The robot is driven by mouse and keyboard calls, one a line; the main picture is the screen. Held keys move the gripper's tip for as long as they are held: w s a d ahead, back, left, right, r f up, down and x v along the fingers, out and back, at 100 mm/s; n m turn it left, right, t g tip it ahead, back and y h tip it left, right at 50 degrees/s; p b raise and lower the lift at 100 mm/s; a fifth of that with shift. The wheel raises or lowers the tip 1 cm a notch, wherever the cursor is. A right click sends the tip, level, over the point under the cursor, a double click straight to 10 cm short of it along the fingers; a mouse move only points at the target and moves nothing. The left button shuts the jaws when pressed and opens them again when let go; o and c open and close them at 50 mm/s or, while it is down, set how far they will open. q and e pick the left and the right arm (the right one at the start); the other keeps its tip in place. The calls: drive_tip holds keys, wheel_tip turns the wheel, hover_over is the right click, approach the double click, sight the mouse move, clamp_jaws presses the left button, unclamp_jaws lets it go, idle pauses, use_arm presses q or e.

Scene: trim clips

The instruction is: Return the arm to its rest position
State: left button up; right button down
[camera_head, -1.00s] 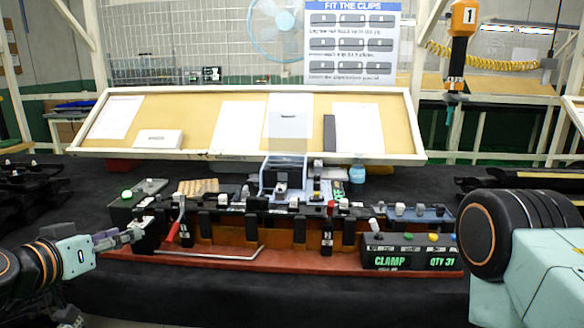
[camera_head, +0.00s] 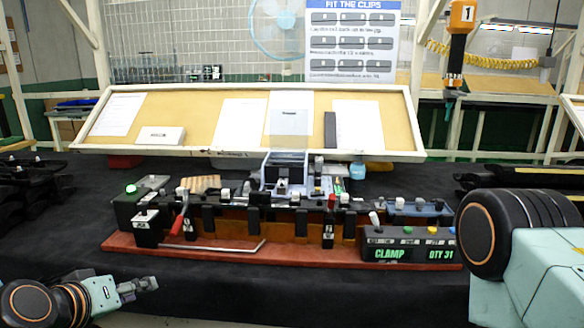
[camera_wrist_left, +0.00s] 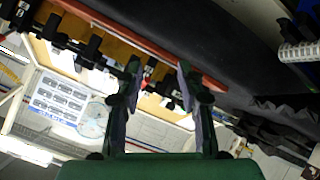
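My left gripper (camera_head: 138,288) is at the lower left of the head view, over the black table cloth and in front of the red base. It is apart from the jig. In the left wrist view its two fingers (camera_wrist_left: 157,95) stand apart with nothing between them. A large part of my right arm (camera_head: 535,255) fills the right edge of the head view; its gripper is out of view. The clip jig (camera_head: 265,222) stands on a red base (camera_head: 115,243), with black blocks, white-topped clips and red-handled levers along it.
A control box (camera_head: 410,246) reading "CLAMP" and "QTY 31" stands at the jig's right end. A box with a green light (camera_head: 130,188) is at its left end. A framed board (camera_head: 250,120) stands behind. Black parts (camera_head: 30,185) lie far left. The front cloth is clear.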

use_arm(q)
drive_tip(key=s+d+f+m+g+y+b, duration=0.1)
drive_tip(key=s+d+f+g, duration=0.15)
drive_tip(key=s+f, duration=0.5)
drive_tip(key=s+d+f+g, duration=0.25)
drive_tip(key=s+f, duration=0.25)
drive_tip(key=f, duration=0.5)
drive_tip(key=s+f+m+g, duration=0.1)
drive_tip(key=s+f+g, duration=0.2)
drive_tip(key=s, duration=0.6)
drive_tip(key=s+d+f+m+g+y+b, duration=0.1)
drive_tip(key=s+f+m+g, duration=0.1)
drive_tip(key=s+f, duration=0.6)
drive_tip(key=shift+s+g, duration=0.5)
drive_tip(key=shift+s, duration=0.5)
